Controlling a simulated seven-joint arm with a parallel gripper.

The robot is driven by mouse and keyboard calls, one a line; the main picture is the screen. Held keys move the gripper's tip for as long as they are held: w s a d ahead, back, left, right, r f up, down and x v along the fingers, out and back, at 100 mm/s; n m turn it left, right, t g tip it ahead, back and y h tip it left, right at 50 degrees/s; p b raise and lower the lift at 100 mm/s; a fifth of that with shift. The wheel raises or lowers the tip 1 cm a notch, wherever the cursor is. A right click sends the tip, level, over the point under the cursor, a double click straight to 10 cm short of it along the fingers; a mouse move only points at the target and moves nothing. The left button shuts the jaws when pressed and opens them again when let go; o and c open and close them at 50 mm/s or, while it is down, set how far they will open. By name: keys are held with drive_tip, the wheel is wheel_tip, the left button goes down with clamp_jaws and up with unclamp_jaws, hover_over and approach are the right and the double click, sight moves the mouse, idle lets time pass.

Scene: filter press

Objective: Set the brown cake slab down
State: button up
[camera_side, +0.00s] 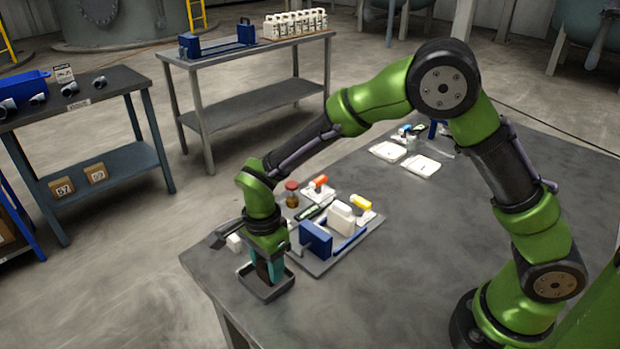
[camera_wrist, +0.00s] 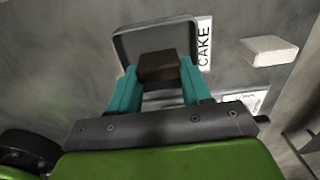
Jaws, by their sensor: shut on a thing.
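My gripper (camera_wrist: 158,88) has teal fingers and is shut on the brown cake slab (camera_wrist: 158,66). It points down over a shallow dark grey tray (camera_wrist: 122,40) marked with a "CAKE" label (camera_wrist: 204,44). In the side view my gripper (camera_side: 266,272) is within the outline of the tray (camera_side: 283,288), near the table's front left corner. The slab is mostly hidden by the fingers there. I cannot tell whether its underside touches the tray floor.
A white block (camera_wrist: 268,50) lies beside the tray. Right of my gripper, a small press with a blue plate (camera_side: 316,238) and white blocks (camera_side: 341,218) stands close by. White trays (camera_side: 421,167) lie farther back. The table's front right area is clear.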

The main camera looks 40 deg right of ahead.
drive_tip(key=shift+f, duration=0.2)
drive_tip(key=o, duration=0.8)
drive_tip(key=shift+c, duration=0.2)
wheel_tip(320, 180, up, 12)
drive_tip(key=s+d+r+n+t+y, duration=0.25)
drive_tip(key=s+d+r+n, duration=0.35)
drive_tip(key=d+r, duration=0.3)
drive_tip(key=s+d+r+n+t, duration=0.1)
drive_tip(key=s+d+n+t, duration=0.3)
drive_tip(key=s+d+n, duration=0.3)
drive_tip(key=shift+s+n+t, duration=0.35)
drive_tip(key=shift+s+n, duration=0.15)
drive_tip(key=shift+s, duration=1.25)
